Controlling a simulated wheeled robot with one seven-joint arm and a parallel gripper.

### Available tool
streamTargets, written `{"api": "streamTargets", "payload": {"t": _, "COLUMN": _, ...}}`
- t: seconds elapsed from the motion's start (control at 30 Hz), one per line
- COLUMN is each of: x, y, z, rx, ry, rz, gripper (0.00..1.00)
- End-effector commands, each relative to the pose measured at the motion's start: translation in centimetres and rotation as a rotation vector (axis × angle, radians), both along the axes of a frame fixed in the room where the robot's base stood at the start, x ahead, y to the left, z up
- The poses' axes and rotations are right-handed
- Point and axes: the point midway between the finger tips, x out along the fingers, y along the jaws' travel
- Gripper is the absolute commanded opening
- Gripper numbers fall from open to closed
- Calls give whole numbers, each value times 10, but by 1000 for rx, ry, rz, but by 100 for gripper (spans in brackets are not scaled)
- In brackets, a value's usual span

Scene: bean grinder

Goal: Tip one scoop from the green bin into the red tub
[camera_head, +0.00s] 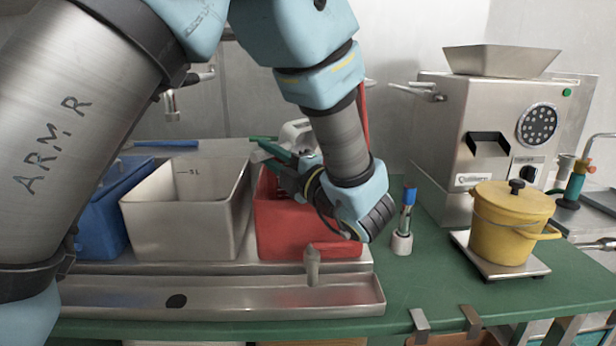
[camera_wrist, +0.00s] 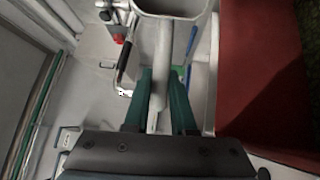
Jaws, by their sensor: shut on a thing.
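My gripper (camera_head: 268,150) is above the red tub (camera_head: 300,245) near its back left side, pointing left. In the wrist view, its green fingers (camera_wrist: 161,85) are shut on the pale grey handle of a scoop (camera_wrist: 164,60). The scoop's bowl is at the top edge of the wrist view, partly cut off, and I cannot tell what is in it. The red tub fills the right of the wrist view (camera_wrist: 262,75). My arm hides part of the tub in the head view. I cannot make out a green bin.
A pale bin (camera_head: 185,230) marked 5 L stands left of the tub, and a blue bin (camera_head: 105,215) beyond it. A steel trough (camera_head: 220,298) runs in front. At right are a marker in a white holder (camera_head: 402,240), a yellow pot (camera_head: 508,225) and a steel grinder (camera_head: 505,130).

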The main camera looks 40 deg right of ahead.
Motion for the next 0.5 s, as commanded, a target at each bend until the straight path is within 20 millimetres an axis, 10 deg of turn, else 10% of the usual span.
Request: {"api": "streamTargets", "payload": {"t": 0.5, "x": 22, "y": 4, "z": -10, "rx": -68, "ry": 550, "rz": 17, "gripper": 0}}
